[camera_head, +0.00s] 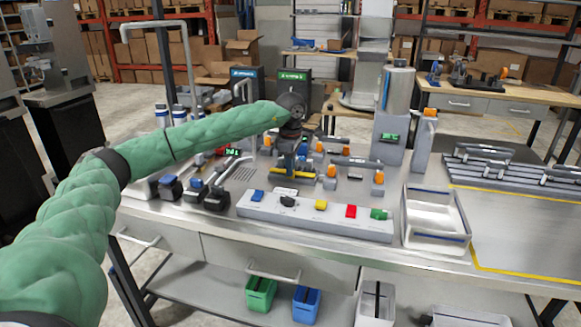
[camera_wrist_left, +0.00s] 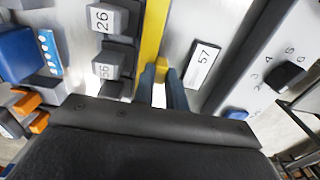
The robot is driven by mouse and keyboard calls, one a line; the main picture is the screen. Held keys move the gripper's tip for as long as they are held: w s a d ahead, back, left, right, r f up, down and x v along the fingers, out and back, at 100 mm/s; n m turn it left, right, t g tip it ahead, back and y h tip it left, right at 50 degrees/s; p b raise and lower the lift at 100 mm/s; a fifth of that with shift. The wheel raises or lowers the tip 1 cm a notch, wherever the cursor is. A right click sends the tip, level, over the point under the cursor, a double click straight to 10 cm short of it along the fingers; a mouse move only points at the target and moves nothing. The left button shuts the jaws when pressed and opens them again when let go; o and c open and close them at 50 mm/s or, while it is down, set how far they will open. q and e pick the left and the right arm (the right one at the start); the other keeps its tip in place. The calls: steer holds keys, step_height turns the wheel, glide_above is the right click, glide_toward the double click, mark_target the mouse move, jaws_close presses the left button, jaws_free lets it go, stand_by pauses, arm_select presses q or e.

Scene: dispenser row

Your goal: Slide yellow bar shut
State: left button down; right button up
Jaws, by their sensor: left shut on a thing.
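The yellow bar (camera_head: 279,171) lies low on the workbench, partly hidden below my left gripper (camera_head: 291,165). In the left wrist view the yellow bar (camera_wrist_left: 152,38) is a long strip running up to the top edge. A small yellow knob (camera_wrist_left: 162,71) sits beside its near end, between the fingers of my left gripper (camera_wrist_left: 161,76). The left gripper points down and is shut on this knob. A white label reading 57 (camera_wrist_left: 203,62) is to the right of it. My right gripper is in neither view.
In front stands a grey strip (camera_head: 262,213) with coloured switches. A metal tray (camera_head: 462,212) is to the right. Grey blocks numbered 26 (camera_wrist_left: 105,18) and 56 (camera_wrist_left: 107,64) line the bar's left side. Orange-topped posts (camera_head: 378,183) stand close to the right of my gripper.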

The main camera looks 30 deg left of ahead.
arm_select(q)
steer(key=shift+w+a+b, duration=0.1)
steer(key=shift+w+b, duration=0.2)
steer(key=shift+w, duration=0.35)
steer(key=shift+w+a, duration=0.1)
steer(key=shift+w, duration=0.05)
steer(key=shift+r, duration=0.15)
steer(key=c, duration=1.4)
jaws_free()
steer(key=shift+w, duration=0.1)
steer(key=shift+c, duration=0.2)
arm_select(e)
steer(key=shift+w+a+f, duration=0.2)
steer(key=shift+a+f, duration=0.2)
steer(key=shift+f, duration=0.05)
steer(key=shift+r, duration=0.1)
